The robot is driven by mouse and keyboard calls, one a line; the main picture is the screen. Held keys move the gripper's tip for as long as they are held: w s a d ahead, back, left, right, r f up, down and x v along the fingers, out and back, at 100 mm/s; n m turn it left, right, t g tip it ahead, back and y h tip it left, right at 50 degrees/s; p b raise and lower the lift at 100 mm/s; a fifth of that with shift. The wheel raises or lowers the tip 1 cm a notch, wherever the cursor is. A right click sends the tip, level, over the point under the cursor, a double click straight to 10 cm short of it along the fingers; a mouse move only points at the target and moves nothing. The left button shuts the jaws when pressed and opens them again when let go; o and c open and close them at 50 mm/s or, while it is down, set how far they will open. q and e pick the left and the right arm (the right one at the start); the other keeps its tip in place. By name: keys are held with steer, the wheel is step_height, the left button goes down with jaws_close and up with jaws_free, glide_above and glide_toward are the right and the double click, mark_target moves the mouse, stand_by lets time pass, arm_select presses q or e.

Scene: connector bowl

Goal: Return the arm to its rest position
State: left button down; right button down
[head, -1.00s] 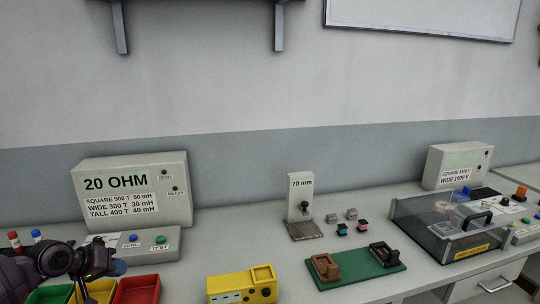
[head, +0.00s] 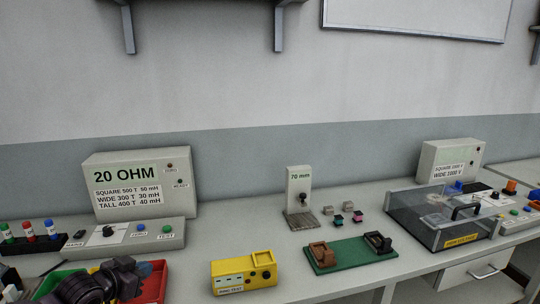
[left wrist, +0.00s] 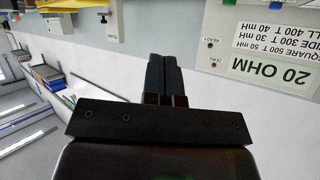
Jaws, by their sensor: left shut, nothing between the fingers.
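My left gripper (head: 140,276) shows at the lower left of the head view, above the red bin (head: 154,290) at the bench's front. In the left wrist view its two dark fingers (left wrist: 164,78) lie together with nothing between them. The grey meter box reading 20 OHM (head: 140,184) stands behind it, and it also shows upside down in the left wrist view (left wrist: 270,50). My right gripper is in neither view.
A yellow tester (head: 243,270), a green board (head: 354,254) with two parts and a 70 mm gauge (head: 299,194) stand on the bench. A clear-lidded box (head: 440,216) is at right. Several capped bottles (head: 29,231) stand at far left.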

arm_select(q)
steer(key=s+d+f+n+y, duration=0.2)
steer(key=s+f, duration=0.7)
steer(key=s, duration=0.5)
steer(key=s+d+f+n+y, duration=0.1)
steer(key=s+f+n+y, duration=0.1)
steer(key=s+f, duration=0.7)
steer(key=s, duration=0.6)
steer(key=shift+s+d+f+n+g+y, duration=0.15)
steer(key=shift+d+f+n+g+y, duration=0.15)
steer(key=shift+d+f+n+y, duration=0.1)
